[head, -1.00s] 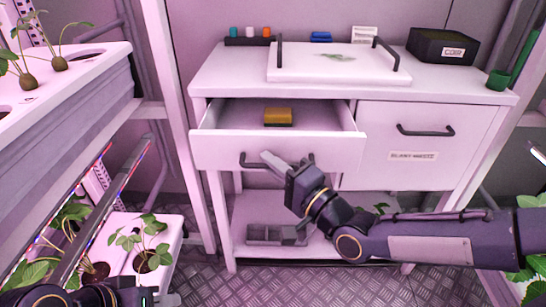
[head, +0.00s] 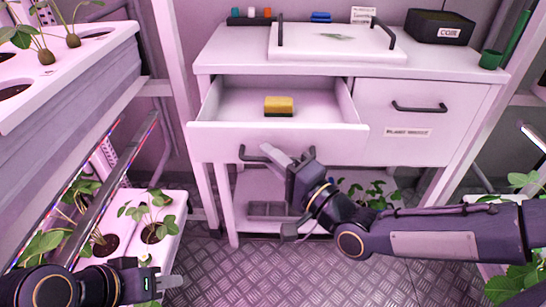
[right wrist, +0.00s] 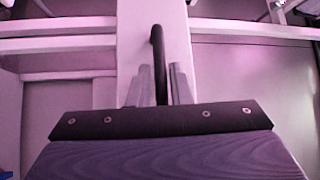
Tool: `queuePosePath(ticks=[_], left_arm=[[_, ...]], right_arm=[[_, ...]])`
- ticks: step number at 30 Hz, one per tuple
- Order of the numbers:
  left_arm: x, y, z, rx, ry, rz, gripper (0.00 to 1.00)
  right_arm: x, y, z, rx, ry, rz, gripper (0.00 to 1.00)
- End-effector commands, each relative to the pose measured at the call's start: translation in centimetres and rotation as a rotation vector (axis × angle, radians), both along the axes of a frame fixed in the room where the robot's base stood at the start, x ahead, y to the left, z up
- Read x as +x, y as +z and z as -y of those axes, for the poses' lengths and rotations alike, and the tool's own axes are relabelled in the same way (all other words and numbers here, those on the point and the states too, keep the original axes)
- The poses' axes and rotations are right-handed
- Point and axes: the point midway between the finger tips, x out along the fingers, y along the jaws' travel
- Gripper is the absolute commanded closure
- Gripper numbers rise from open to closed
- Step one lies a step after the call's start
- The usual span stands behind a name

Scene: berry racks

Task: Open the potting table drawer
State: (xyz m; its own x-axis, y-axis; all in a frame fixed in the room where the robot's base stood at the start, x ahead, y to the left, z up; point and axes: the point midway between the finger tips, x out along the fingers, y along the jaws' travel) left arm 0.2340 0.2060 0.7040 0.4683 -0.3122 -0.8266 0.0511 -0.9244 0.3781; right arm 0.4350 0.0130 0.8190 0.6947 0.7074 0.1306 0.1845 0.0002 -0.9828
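The potting table (head: 258,62) stands ahead in the head view. Its left drawer (head: 225,142) is pulled out, with a yellow and dark sponge (head: 279,106) inside. My right gripper (head: 274,156) is at the dark bar handle (head: 247,156) on that drawer's front. In the right wrist view, the handle (right wrist: 158,45) passes between the two fingers (right wrist: 160,88), which sit close on both sides of it. The right drawer (head: 380,140) is closed. My left gripper (head: 160,283) is low at the left, away from the table; its finger gap is unclear.
A plant rack (head: 75,80) is close on the left. A grey divided bin (head: 268,210) is under the table. Metal floor lies in front.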

Motion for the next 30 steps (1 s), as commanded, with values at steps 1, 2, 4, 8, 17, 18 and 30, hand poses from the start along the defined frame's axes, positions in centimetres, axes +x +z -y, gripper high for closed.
queuePosePath(ticks=[1, 2, 4, 8, 17, 18, 30], left_arm=[[0.0, 0.0, 0.0, 0.000, 0.000, 0.000, 0.66], [0.0, 0.0, 0.0, 0.000, 0.000, 0.000, 0.66], [0.0, 0.0, 0.0, 0.000, 0.000, 0.000, 0.66], [0.0, 0.0, 0.0, 0.000, 0.000, 0.000, 0.66], [0.0, 1.0, 0.0, 0.000, 0.000, 0.000, 0.66], [0.0, 1.3, 0.0, 0.000, 0.000, 0.000, 0.66], [0.0, 3.1, 0.0, 0.000, 0.000, 0.000, 0.66]], right_arm=[[0.0, 0.0, 0.0, 0.000, 0.000, 0.000, 0.75], [0.0, 0.0, 0.0, 0.000, 0.000, 0.000, 0.71], [0.0, 0.0, 0.0, 0.001, 0.000, 0.001, 0.68], [0.0, 0.0, 0.0, 0.001, 0.000, 0.001, 0.68], [-1.4, 0.0, 1.6, -0.002, -0.005, 0.000, 0.68], [-1.9, -0.1, 2.1, -0.002, -0.005, 0.000, 0.68], [-5.4, -0.9, 5.5, 0.000, -0.001, 0.000, 0.68]])
